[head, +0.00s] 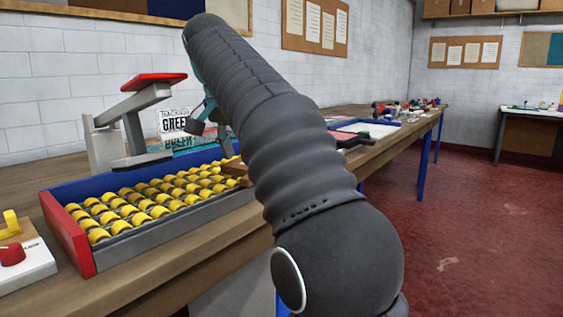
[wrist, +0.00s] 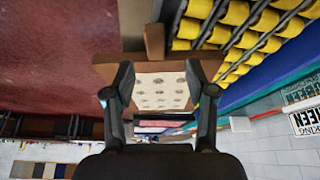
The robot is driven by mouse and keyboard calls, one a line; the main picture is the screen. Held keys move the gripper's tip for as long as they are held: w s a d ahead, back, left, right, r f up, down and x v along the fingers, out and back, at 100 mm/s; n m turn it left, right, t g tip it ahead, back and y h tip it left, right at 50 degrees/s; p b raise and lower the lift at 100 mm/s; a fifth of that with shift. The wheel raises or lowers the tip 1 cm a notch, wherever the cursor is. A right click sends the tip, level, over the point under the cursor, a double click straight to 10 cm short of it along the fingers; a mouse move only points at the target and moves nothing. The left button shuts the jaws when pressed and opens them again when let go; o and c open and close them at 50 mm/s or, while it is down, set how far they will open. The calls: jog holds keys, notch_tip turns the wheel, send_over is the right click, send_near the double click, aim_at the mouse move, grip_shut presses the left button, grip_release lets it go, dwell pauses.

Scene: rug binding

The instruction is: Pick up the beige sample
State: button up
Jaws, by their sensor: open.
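The beige sample (wrist: 160,92) is a pale piece with rows of small dark marks. In the wrist view it shows between the two fingers of my gripper (wrist: 160,72), by a brown wooden piece (wrist: 108,69). I cannot tell whether the fingers touch it. My gripper is open. In the head view my gripper (head: 211,137) is partly visible left of my arm, over the bench beyond the yellow rollers. The beige sample cannot be made out there; my arm covers much of that area.
A tray of yellow rollers (head: 72,233) with red and blue sides fills the near bench (head: 185,262). Other items lie farther along the bench. The red floor (head: 470,230) is clear.

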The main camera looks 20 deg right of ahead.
aim_at(236, 167)
jog(key=b+x, duration=0.1)
jog(key=x, duration=0.2)
jog(key=d+x, duration=0.1)
jog(key=x, duration=0.2)
jog(key=shift+w+r+b, duration=0.1)
jog(key=shift+r+b, duration=0.05)
jog(key=shift+b, duration=0.25)
grip_shut()
